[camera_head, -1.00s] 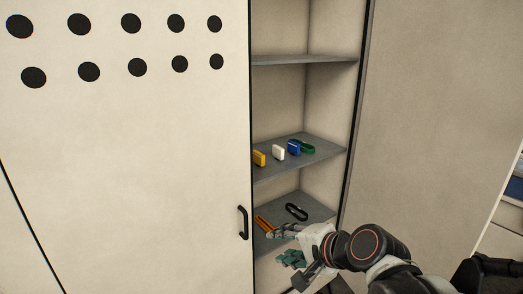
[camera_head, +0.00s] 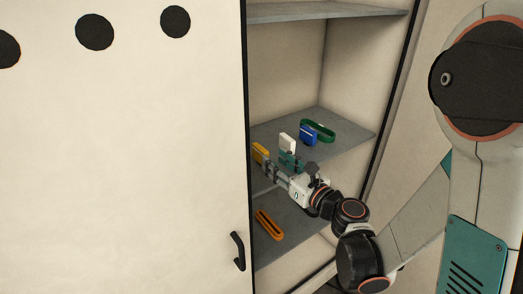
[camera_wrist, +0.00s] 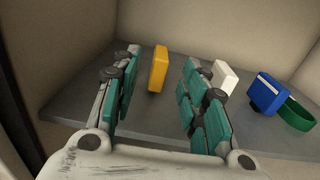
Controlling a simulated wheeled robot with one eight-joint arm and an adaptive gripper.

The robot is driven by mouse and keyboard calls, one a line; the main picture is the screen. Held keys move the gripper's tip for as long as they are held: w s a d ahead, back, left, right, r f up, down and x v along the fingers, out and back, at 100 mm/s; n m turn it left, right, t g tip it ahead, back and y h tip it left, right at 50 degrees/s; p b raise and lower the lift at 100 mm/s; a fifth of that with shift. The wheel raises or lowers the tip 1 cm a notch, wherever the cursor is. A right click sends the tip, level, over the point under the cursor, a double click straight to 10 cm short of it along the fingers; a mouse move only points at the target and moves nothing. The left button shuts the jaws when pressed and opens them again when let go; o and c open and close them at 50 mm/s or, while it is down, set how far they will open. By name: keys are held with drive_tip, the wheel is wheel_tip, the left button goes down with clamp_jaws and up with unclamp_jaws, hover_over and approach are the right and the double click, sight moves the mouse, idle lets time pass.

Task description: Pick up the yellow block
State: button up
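The yellow block (camera_head: 260,153) stands upright near the left front of the middle cabinet shelf. In the wrist view the yellow block (camera_wrist: 158,69) shows between the two teal-padded fingers, beyond or near their tips, with a gap on both sides. My gripper (camera_wrist: 160,72) is open and empty. In the head view my gripper (camera_head: 274,166) reaches in from the right at shelf height, its fingers pointing at the yellow block.
A white block (camera_wrist: 224,78) stands close to the right finger. Farther right are a blue block (camera_wrist: 264,93) and a green ring (camera_wrist: 297,114). An orange oblong item (camera_head: 270,225) lies on the lower shelf (camera_head: 296,236). The cabinet door (camera_head: 150,150) is at left.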

sight(266, 154)
drive_tip(key=x, duration=0.7)
drive_tip(key=shift+b+x, duration=1.05)
drive_tip(key=shift+x, duration=1.8)
drive_tip(key=shift+d+r, duration=0.1)
drive_tip(key=shift+d, duration=0.05)
drive_tip(key=shift+c, duration=0.6)
clamp_jaws()
